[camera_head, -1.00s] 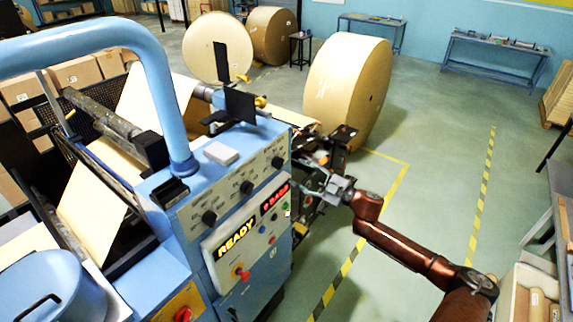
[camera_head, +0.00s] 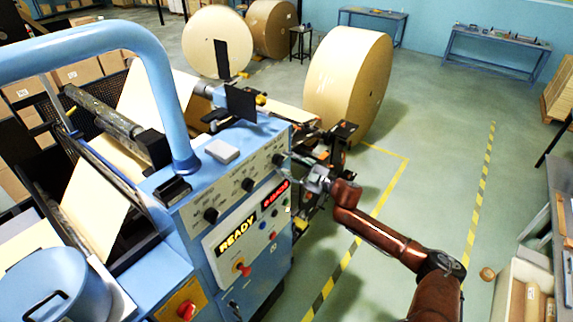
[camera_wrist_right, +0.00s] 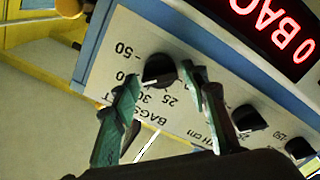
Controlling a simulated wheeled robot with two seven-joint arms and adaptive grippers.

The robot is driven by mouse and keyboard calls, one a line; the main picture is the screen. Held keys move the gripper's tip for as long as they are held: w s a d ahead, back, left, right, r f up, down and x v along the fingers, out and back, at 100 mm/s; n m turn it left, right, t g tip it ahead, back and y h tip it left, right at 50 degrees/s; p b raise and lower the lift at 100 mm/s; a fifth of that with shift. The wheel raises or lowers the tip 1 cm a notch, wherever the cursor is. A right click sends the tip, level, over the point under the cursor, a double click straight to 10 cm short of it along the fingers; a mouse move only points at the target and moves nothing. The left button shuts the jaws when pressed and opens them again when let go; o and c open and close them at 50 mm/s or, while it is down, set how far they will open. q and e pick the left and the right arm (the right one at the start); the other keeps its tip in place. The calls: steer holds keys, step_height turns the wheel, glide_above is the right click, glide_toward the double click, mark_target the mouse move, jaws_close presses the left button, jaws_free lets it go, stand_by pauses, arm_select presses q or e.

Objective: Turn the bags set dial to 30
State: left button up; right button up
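The bags set dial is a black knob (camera_wrist_right: 160,70) with a white pointer line, on the pale panel beside the upside-down BAGS lettering in the right wrist view. Its scale shows figures such as 50, 25 and 30; I cannot tell exactly which mark the pointer meets. In the head view it is the rightmost black knob (camera_head: 278,160) in the row. My right gripper (camera_wrist_right: 168,86) is open, its two green-padded fingers apart with the knob between and just beyond their tips. Contact is not clear. In the head view my right gripper (camera_head: 294,168) is by the panel's right end. My left gripper is not in view.
Two more knobs, a middle one (camera_head: 247,184) and a left one (camera_head: 210,215), sit along the panel.

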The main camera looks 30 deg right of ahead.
steer(key=c, duration=0.8)
steer(key=shift+n+b, duration=3.15)
steer(key=shift+n, duration=1.35)
steer(key=o, duration=1.1)
steer(key=shift+o, duration=0.2)
